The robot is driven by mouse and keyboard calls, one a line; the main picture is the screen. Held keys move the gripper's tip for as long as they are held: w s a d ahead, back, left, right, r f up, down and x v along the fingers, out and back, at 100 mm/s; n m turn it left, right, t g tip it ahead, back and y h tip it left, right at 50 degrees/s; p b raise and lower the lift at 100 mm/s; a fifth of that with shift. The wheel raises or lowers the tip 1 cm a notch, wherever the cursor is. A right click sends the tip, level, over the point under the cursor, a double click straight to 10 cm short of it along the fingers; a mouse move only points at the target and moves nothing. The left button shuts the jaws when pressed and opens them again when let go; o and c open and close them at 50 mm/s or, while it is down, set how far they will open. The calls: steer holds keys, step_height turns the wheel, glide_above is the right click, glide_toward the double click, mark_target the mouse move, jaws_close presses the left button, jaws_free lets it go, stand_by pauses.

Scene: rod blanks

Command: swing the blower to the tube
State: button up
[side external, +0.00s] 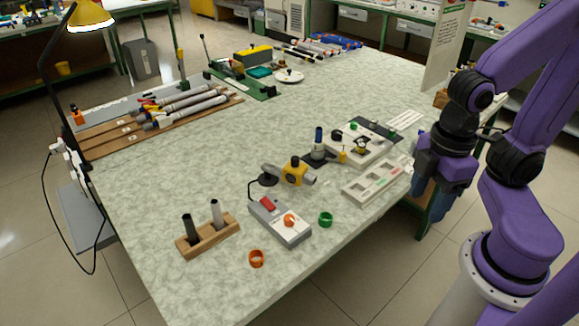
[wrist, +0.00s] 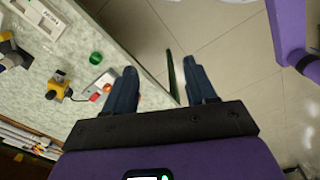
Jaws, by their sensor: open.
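The blower (side external: 294,172) is a yellow body with a grey nozzle, standing near the middle of the table and joined by a cable to a grey control box (side external: 279,221). Its nozzle points right in the side view. The blower also shows at the left of the wrist view (wrist: 58,84). A dark blue and pale upright tube (side external: 318,142) stands behind the blower on a dark base, apart from the nozzle. I cannot tell for sure whether it is the task's tube. My gripper (side external: 432,190) is open and empty, off the table's right edge, well apart from the blower.
A wooden block (side external: 208,236) holds a black and a white rod upright. An orange ring (side external: 256,259) and a green ring (side external: 326,219) lie near the front. A white tray (side external: 376,181) lies near the right edge. Grey rods rest on a wooden rack (side external: 110,128) at left.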

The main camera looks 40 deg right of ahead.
steer(key=shift+c, duration=0.4)
steer(key=shift+w, duration=0.1)
steer(key=w+a+r+m, duration=0.2)
steer(key=w+a, duration=0.2)
steer(key=w, duration=0.6)
steer(key=m, duration=0.7)
glide_above(295, 157)
steer(key=f, duration=0.2)
step_height(295, 157, down, 17)
steer(key=shift+s+r, duration=0.1)
jaws_close()
